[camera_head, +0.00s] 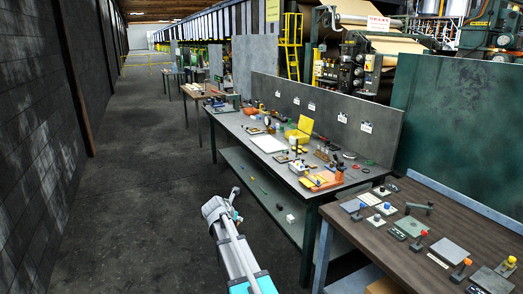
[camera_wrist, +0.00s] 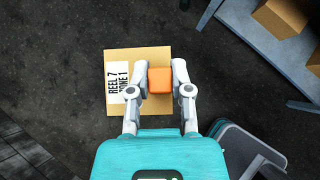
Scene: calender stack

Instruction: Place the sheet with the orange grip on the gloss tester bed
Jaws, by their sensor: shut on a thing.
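My gripper (camera_wrist: 160,72) is shut on the orange grip (camera_wrist: 160,80) in the wrist view, one finger on each side. The grip stands on a tan sheet (camera_wrist: 139,54) with a white label reading "REEL 7" and, partly hidden, "ZONE 1". The sheet is held over the dark floor, apart from any table. In the head view my arm reaches up from the bottom, left of the tables; I cannot make out the sheet there. Grey plates (camera_head: 448,251) lie on the brown table, but I cannot tell which thing is the gloss tester bed.
The brown table (camera_head: 408,187) at the right holds several plates, small blocks and coloured knobs. A longer grey workbench (camera_head: 232,124) beyond it is cluttered, with a yellow open box (camera_head: 298,133) and an orange item. The aisle floor (camera_head: 140,165) at the left is clear.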

